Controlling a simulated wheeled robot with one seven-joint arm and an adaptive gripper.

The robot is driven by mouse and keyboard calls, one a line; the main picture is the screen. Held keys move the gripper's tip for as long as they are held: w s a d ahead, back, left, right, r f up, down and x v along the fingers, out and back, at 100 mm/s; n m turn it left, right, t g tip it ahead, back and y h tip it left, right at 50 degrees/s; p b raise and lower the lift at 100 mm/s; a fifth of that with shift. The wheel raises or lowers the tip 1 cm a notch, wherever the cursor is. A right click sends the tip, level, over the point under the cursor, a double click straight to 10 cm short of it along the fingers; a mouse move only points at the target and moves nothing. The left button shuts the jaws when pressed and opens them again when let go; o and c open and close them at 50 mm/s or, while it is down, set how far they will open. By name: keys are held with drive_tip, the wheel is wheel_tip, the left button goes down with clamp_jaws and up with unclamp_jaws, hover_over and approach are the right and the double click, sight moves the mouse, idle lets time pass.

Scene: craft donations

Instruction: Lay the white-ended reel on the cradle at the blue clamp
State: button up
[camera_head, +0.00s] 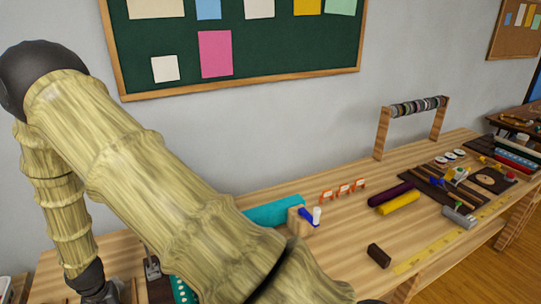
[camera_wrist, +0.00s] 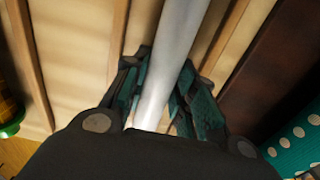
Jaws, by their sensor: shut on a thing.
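My gripper (camera_wrist: 164,88) is shut around a long, smooth, pale grey-white cylinder (camera_wrist: 178,45), which runs up out of the top of the wrist view. Its ends are hidden, so I cannot tell whether it is the white-ended reel. A blue clamp-like piece (camera_head: 307,218) with a white knob (camera_head: 317,213) sits at a wooden block (camera_head: 298,226), at the end of a teal roll (camera_head: 276,211). My arm hides much of the bench's left part; no empty cradle is clear.
Wooden strips (camera_wrist: 37,65) and a dark brown board (camera_wrist: 265,65) lie below my gripper. A teal dotted piece (camera_wrist: 298,143) is at right, a green-rimmed object (camera_wrist: 10,128) at left. On the bench are purple (camera_head: 390,194) and yellow (camera_head: 399,202) rolls and a dark block (camera_head: 379,256).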

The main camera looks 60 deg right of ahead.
drive_tip(key=shift+r+p, duration=2.3)
drive_tip(key=shift+r, duration=1.4)
drive_tip(key=shift+f, duration=0.1)
